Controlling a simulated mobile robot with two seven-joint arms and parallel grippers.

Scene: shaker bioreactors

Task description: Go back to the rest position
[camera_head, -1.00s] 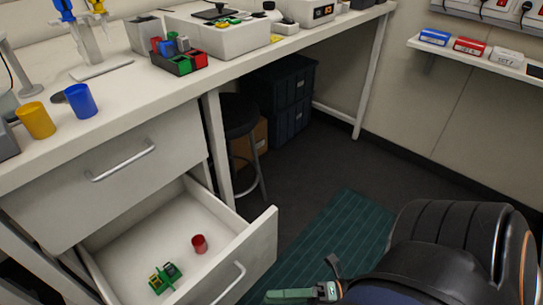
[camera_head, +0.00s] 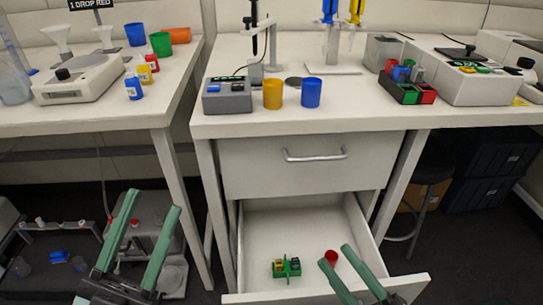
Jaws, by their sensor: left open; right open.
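My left gripper (camera_head: 147,240) is low at the left of the head view, with its two green fingers spread apart and nothing between them. My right gripper (camera_head: 342,272) is at the bottom, in front of the open drawer (camera_head: 322,218), also with its fingers apart. A red cup (camera_head: 331,258) is in the drawer, close to the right gripper's fingertips in the picture. A green holder (camera_head: 287,267) with small yellow and dark parts is also in the drawer. I cannot tell whether the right fingers are over the drawer or only in front of it.
The bench (camera_head: 340,123) holds a yellow cup (camera_head: 273,94), a blue cup (camera_head: 311,93), a grey device (camera_head: 227,95) and a rack of coloured blocks (camera_head: 407,92). A second bench (camera_head: 95,119) stands at the left. The open drawer juts out below the closed drawer (camera_head: 311,168).

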